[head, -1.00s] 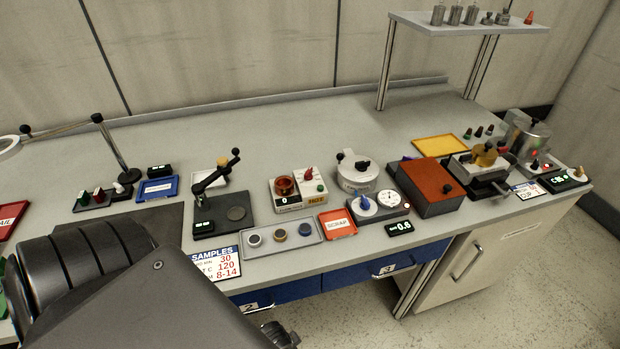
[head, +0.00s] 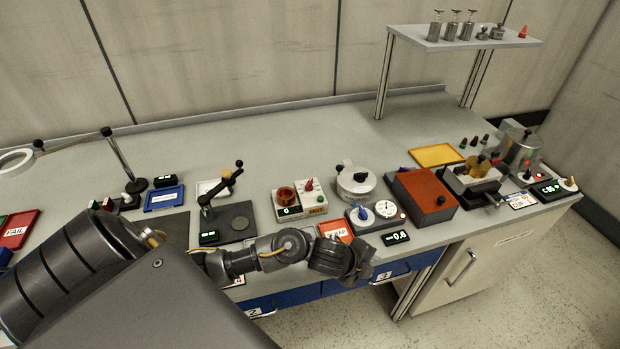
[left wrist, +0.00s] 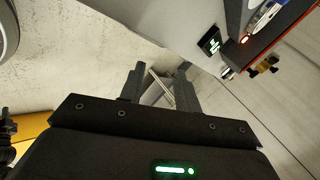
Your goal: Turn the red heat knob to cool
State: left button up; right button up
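A small red knob (head: 309,184) stands on top of a cream box (head: 313,202), beside a red ring-shaped cup and a green button. I cannot read a heat label, so I cannot tell for sure that it is the heat knob. My left arm reaches in from the left along the bench's front edge. Its dark end is in front of the bench, right of and below the cream box, not touching the knob. In the left wrist view, my left gripper (left wrist: 160,88) has its two fingers apart with nothing between them. My right gripper is not in view.
A blue-knob dial unit (head: 378,213) and its 0.6 display (head: 396,238) stand close to my left arm's end. A rust-red box (head: 425,195) is further right. A lever stand (head: 228,222) is left. The back of the bench is clear.

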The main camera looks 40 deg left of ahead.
pick_arm(q)
jog(key=w+a+r+m, duration=0.1)
jog(key=w+m, duration=0.1)
jog(key=w+a+r+m, duration=0.1)
jog(key=a+m, duration=0.1)
jog(key=w+a+r+m, duration=0.1)
jog(key=w+r+m, duration=0.1)
jog(key=shift+w+a+m, duration=0.2)
jog(key=shift+w+m, duration=0.1)
jog(key=a+m, duration=0.1)
jog(key=w+a+r+m, duration=0.1)
jog(key=a, duration=0.1)
jog(key=w+a+r+g+y, duration=0.1)
jog(key=shift+a+m+p, duration=0.3)
jog(key=shift+m+p, duration=0.05)
jog(key=shift+m, duration=0.05)
jog(key=w+a+r+m+g+y, duration=0.1)
jog(key=a+r+m+y, duration=0.2)
jog(key=a, duration=0.7)
jog(key=m+g+y, duration=0.1)
jog(key=g, duration=0.1)
send_near(311, 180)
jog(key=b+x, duration=0.2)
jog(key=x, duration=0.5)
jog(key=shift+a+f+b, duration=0.15)
jog(key=shift+f+b, duration=0.25)
jog(key=shift+w+f, duration=0.2)
jog(key=shift+f, duration=0.2)
grip_shut()
